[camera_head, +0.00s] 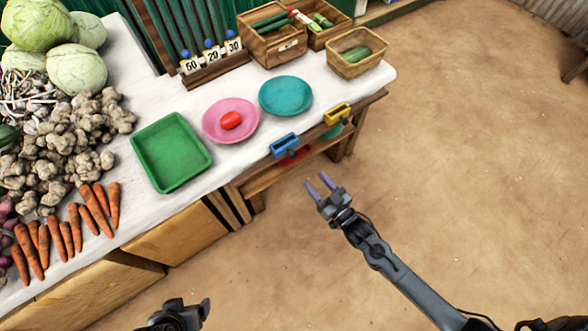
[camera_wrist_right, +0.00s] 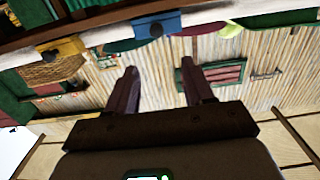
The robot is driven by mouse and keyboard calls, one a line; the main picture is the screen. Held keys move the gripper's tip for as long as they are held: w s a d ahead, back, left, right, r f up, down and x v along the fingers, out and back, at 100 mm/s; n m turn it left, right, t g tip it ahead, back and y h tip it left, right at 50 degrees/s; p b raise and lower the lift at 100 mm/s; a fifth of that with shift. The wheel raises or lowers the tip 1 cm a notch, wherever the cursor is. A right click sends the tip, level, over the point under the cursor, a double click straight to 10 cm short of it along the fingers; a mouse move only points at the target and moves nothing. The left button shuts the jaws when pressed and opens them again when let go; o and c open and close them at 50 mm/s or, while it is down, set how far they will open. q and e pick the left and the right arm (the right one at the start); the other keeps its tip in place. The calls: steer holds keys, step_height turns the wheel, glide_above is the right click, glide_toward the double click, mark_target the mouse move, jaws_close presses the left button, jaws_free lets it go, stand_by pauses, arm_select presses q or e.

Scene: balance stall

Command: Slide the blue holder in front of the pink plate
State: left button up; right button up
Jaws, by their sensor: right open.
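The blue holder (camera_head: 284,146) sits at the front edge of the white counter, to the right of and nearer than the pink plate (camera_head: 210,124). A red item (camera_head: 231,120) lies on that plate. My right gripper (camera_head: 320,184) is open and empty, out over the floor in front of the counter, apart from the holder. In the right wrist view the blue holder (camera_wrist_right: 157,25) shows at the top, beyond the two parted fingers (camera_wrist_right: 156,75). My left gripper (camera_head: 190,310) shows only partly at the bottom edge; its jaws are unclear.
A yellow holder (camera_head: 337,114) sits on the same edge to the right of the blue one. A teal plate (camera_head: 286,95) stands behind them. A green tray (camera_head: 170,153) and carrots (camera_head: 70,228) lie to the left. The floor (camera_head: 450,130) at right is clear.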

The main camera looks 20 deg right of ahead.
mark_target(294, 156)
arm_select(q)
step_height(294, 156, down, 5)
steer(key=b, duration=0.4)
steer(key=shift+f, duration=0.2)
arm_select(e)
steer(key=x, duration=0.7)
steer(key=f+x, duration=0.1)
steer(key=x, duration=0.3)
steer(key=shift+w+d+f, duration=0.1)
steer(key=shift+w, duration=0.25)
jaws_close()
